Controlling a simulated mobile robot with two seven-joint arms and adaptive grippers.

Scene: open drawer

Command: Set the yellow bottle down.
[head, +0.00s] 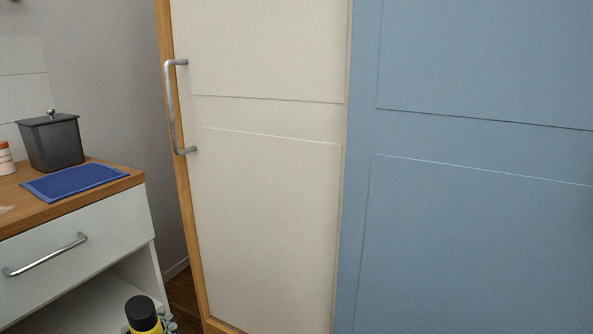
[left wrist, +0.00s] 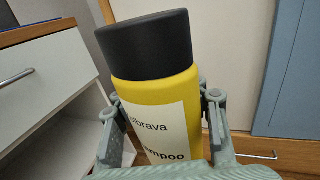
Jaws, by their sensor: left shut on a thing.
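The yellow bottle (left wrist: 152,100) has a black cap and a white label with partly readable text ending in "mpoo". My left gripper (left wrist: 165,115) is shut on it, with a grey finger on each side of the bottle in the left wrist view. In the head view the bottle's black cap (head: 141,312) and a little yellow show at the bottom edge, with part of my left gripper (head: 166,322) beside it. The bottle's lower part is hidden in both views. My right gripper is in neither view.
A wooden countertop (head: 110,187) at left holds a blue cloth (head: 75,181), a dark lidded canister (head: 52,142) and a white jar (head: 5,159). Below it are a white drawer (head: 100,228) and an open shelf space. A cream door (head: 265,210) and a blue panel (head: 470,220) stand to the right.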

